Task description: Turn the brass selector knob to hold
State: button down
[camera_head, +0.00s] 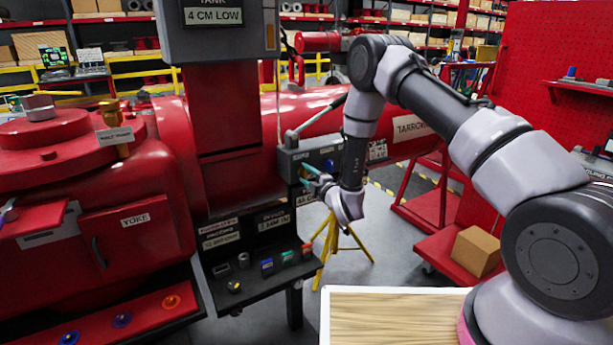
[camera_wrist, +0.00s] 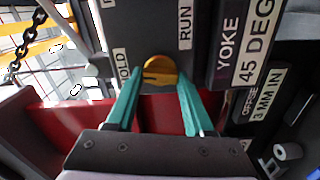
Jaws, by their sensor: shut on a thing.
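The brass selector knob (camera_wrist: 160,69) is on the dark face of a control box, between the HOLD label (camera_wrist: 122,66), partly cut off by a finger, on the left and the RUN label (camera_wrist: 185,26) at the upper right. A dark line runs across the knob toward the HOLD side, tilted slightly. My gripper (camera_wrist: 160,80) has its two teal fingers on either side of the knob, shut on it. In the head view my gripper (camera_head: 312,180) reaches the grey control box (camera_head: 310,158), and the knob there is hidden by my gripper.
A YOKE 45 DEG plate (camera_wrist: 240,45) stands close to the right of the fingers. A metal lever (camera_head: 318,116) rises from the control box. Below is a black shelf (camera_head: 262,283) with small coloured parts. A wooden-topped table (camera_head: 390,315) is in front.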

jog(key=shift+f+n, duration=0.1)
jog(key=shift+n, duration=0.6)
jog(key=shift+c, duration=1.4)
grip_release()
jog(key=v, duration=1.1)
jog(key=shift+w, duration=0.1)
